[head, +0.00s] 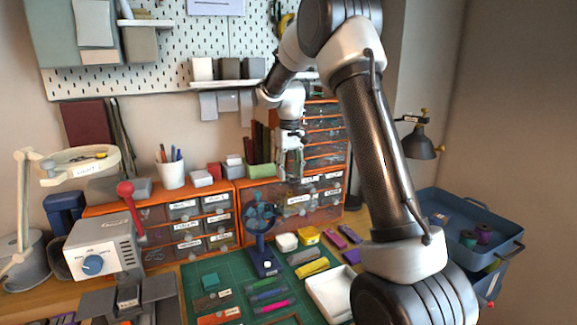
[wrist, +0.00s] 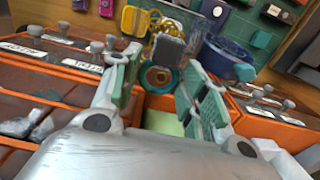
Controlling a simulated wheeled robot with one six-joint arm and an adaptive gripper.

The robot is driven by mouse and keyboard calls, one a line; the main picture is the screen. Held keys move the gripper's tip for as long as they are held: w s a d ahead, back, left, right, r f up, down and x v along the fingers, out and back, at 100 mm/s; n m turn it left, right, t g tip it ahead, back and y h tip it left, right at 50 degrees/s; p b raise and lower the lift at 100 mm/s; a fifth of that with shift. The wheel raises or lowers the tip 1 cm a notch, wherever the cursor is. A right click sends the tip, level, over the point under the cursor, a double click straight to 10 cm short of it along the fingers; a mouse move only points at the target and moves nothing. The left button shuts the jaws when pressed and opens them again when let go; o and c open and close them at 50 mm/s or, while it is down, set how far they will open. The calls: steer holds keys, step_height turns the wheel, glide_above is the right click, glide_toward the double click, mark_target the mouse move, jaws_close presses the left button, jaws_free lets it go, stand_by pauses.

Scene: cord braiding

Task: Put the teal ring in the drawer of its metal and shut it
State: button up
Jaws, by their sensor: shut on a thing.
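My gripper (wrist: 158,72) is closed around a small dark teal ring (wrist: 158,79), which sits between its fingertips in the wrist view. Orange shows through the ring's middle. In the head view my gripper (head: 289,172) hangs in front of the right-hand orange drawer cabinet (head: 240,192); the ring is too small to make out there. The cabinet's small labelled drawers (head: 298,199) have knobs, and their label texts are too small to read surely. I cannot tell whether any drawer stands open.
A blue fan (head: 259,222) stands on the green mat (head: 200,270) before the cabinet. A pale green bin (head: 262,171) is close to my gripper. A white tray (head: 330,290) lies front right, and a blue tray (head: 455,205) with spools stands at the right.

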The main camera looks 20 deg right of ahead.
mark_target(289, 192)
steer(key=shift+f, duration=3.8)
steer(key=shift+f, duration=0.3)
steer(key=o, duration=0.9)
steer(key=shift+o, duration=0.2)
step_height(289, 192, up, 12)
steer(key=shift+r, duration=0.1)
